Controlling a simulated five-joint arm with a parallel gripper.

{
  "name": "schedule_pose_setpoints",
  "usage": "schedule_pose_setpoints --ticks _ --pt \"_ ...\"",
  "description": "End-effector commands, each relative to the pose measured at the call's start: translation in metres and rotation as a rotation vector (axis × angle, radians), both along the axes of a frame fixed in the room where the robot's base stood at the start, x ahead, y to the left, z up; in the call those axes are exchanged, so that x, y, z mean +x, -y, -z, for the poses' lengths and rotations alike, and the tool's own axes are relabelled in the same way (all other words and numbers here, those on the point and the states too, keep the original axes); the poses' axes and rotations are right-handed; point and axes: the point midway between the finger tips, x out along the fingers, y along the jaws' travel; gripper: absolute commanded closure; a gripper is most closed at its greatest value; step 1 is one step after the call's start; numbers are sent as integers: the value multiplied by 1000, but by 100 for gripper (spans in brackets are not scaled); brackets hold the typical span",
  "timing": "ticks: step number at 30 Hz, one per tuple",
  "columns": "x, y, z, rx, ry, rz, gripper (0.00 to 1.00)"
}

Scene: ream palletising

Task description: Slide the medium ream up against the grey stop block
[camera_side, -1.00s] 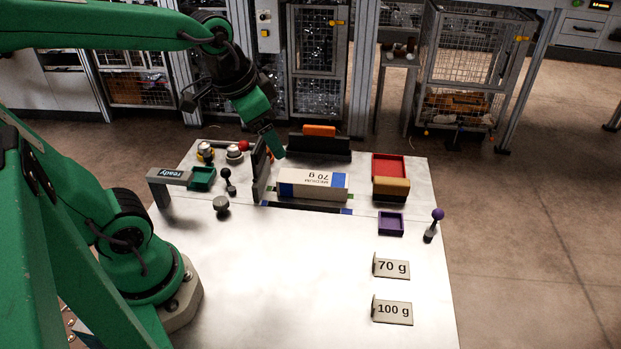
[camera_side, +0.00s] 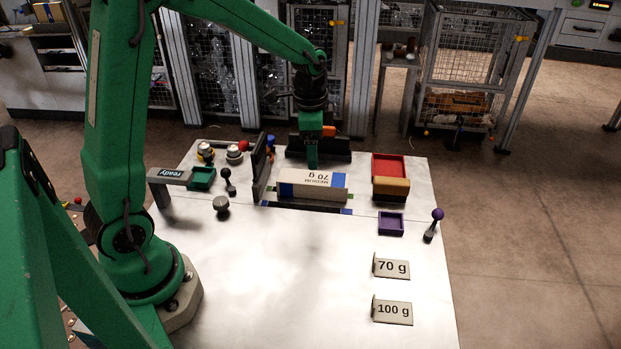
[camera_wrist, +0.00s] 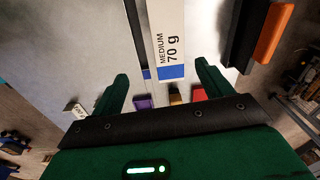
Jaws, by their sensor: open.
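The medium ream (camera_side: 312,185), white with blue bands and marked "MEDIUM 70 g", lies on the white table; it also shows in the wrist view (camera_wrist: 170,45). A dark grey upright plate (camera_side: 261,172) stands just left of the ream. A long dark block (camera_side: 335,150) lies behind it. I cannot tell for certain which is the stop block. My gripper (camera_side: 312,164) is at the ream's far side in the side view. In the wrist view my gripper (camera_wrist: 163,71) is open, with the ream's blue end between its fingers in the picture. Contact is unclear.
A green tray (camera_side: 202,177) and "ready" bracket (camera_side: 172,175) are left. The front middle of the table is clear.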

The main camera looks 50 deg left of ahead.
Motion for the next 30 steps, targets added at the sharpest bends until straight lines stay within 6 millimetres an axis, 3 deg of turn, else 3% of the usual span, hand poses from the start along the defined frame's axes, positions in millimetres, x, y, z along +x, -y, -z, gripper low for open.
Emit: schedule_pose_setpoints --ticks 7,22,30 --pt "17 -10 35 -4 -56 83 22" --pt "20 -11 47 -5 -66 103 22" --pt "19 -11 72 -5 -69 103 22"
